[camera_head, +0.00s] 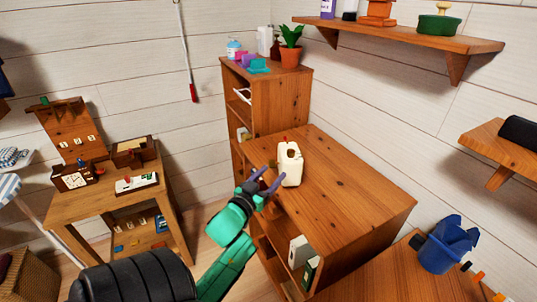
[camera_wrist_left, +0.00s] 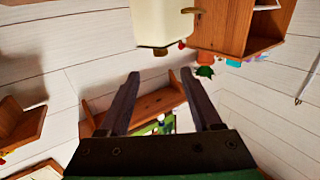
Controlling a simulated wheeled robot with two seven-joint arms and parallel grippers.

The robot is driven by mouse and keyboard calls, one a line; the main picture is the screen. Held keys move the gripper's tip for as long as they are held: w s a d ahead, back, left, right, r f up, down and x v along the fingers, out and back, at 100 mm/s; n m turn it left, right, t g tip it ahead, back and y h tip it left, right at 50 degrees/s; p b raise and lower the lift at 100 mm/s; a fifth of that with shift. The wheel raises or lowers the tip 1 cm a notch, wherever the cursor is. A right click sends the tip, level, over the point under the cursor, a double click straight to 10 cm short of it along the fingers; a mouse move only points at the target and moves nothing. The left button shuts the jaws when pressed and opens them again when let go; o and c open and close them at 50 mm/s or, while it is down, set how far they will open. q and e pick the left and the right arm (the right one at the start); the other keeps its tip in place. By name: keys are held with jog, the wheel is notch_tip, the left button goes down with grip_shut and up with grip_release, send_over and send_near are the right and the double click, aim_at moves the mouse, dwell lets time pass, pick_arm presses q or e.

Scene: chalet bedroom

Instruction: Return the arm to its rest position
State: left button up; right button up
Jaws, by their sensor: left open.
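My left gripper (camera_head: 268,183) is at the near left edge of the wooden cabinet top (camera_head: 345,195) in the head view. Its dark fingers are spread apart with nothing between them; they also show in the left wrist view (camera_wrist_left: 156,88). A cream jug (camera_head: 290,164) stands upright on the cabinet top, just beyond the fingers. The jug also shows at the top of the left wrist view (camera_wrist_left: 160,20), apart from the fingertips as far as I can tell. My right gripper is in neither view.
A taller shelf unit (camera_head: 275,105) with a potted plant (camera_head: 290,52) stands behind. A wall shelf (camera_head: 400,32) hangs upper right. A blue container (camera_head: 447,245) stands lower right.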

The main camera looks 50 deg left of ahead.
pick_arm(q)
jog(key=shift+s+d, duration=0.15)
jog(key=shift+s, duration=0.4)
